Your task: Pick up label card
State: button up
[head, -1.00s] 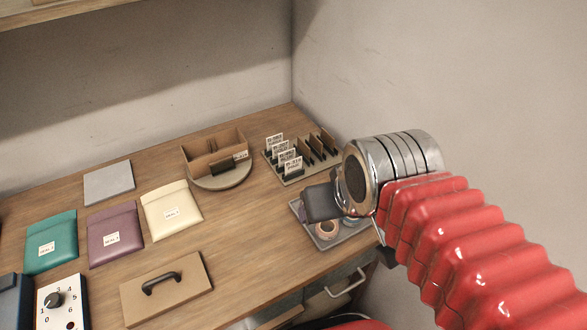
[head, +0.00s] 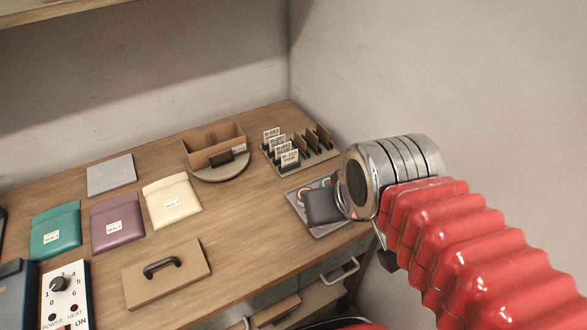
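Several white label cards with printed text stand upright in a row in the left half of a grey rack (head: 322,158) near the wall corner. The nearest label card (head: 289,159) stands at the front of the row. My gripper (head: 324,206), a dark grey block at the end of my red arm, hangs over the grey tray (head: 325,233), in front of the rack and apart from the cards. Its fingers do not show clearly, so I cannot tell whether it is open or shut.
An open cardboard box (head: 214,147) sits on a round turntable (head: 222,174) left of the rack. Cream (head: 170,203), purple (head: 117,226) and teal (head: 56,232) pouches lie further left. A handled board (head: 165,273) and a control panel (head: 66,293) are nearer. Bare table lies between turntable and tray.

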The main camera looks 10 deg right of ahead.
aim_at(289, 159)
jog(key=k, duration=0.35)
jog(key=u, duration=0.65)
jog(key=i, duration=0.65)
